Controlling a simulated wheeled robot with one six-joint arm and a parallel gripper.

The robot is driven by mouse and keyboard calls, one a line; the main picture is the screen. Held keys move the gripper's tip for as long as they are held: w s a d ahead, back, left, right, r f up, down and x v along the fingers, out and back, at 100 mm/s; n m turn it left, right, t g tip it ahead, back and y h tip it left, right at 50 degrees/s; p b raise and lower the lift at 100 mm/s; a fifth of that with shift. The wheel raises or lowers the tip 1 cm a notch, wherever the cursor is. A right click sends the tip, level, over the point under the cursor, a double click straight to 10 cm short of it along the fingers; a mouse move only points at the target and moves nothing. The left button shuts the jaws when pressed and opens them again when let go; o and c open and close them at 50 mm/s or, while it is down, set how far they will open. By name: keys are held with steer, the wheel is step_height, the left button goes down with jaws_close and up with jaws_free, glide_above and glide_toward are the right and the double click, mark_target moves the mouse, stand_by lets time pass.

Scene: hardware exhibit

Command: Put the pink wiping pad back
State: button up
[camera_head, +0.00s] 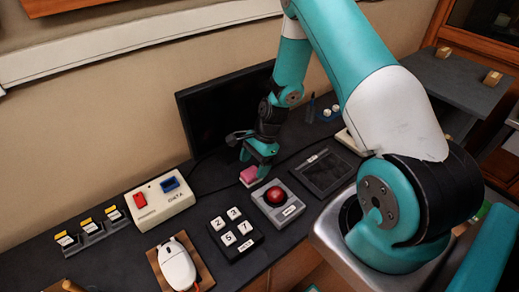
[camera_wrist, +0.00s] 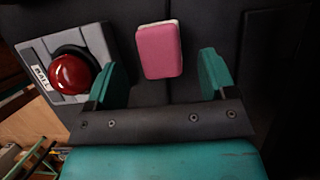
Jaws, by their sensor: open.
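The pink wiping pad (camera_head: 249,174) lies on the dark table top, just behind the grey box with the red dome button. In the wrist view the pad (camera_wrist: 160,51) shows its pink top and a pale edge beneath. My gripper (camera_head: 259,160) is low over the table beside the pad. In the wrist view its two teal fingers stand apart, open (camera_wrist: 162,78), with the pad ahead and between them and nothing held. I cannot tell whether the fingers touch the table.
The red button box (camera_head: 279,207) stands close to the left finger in the wrist view. A number-key block (camera_head: 234,236), a mouse (camera_head: 178,266), a switch box (camera_head: 158,201) and a dark framed tray (camera_head: 322,172) stand around. A black monitor (camera_head: 222,112) rises behind.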

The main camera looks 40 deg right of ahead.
steer(key=b+v, duration=0.1)
steer(key=v, duration=0.7)
step_height(320, 180, up, 6)
steer(key=n, duration=0.4)
glide_above(250, 174)
steer(key=s+a+r+n, duration=0.5)
steer(key=a+r+n, duration=0.2)
steer(key=a+r, duration=0.15)
steer(key=s+a+r+n, duration=0.4)
steer(key=s+n, duration=0.3)
steer(key=s+a+r+n, duration=0.3)
steer(key=s+r+n, duration=0.2)
steer(key=s+n, duration=0.2)
steer(key=shift+s+a+r, duration=0.15)
steer(key=shift+s+a, duration=0.25)
steer(key=shift+s, duration=0.3)
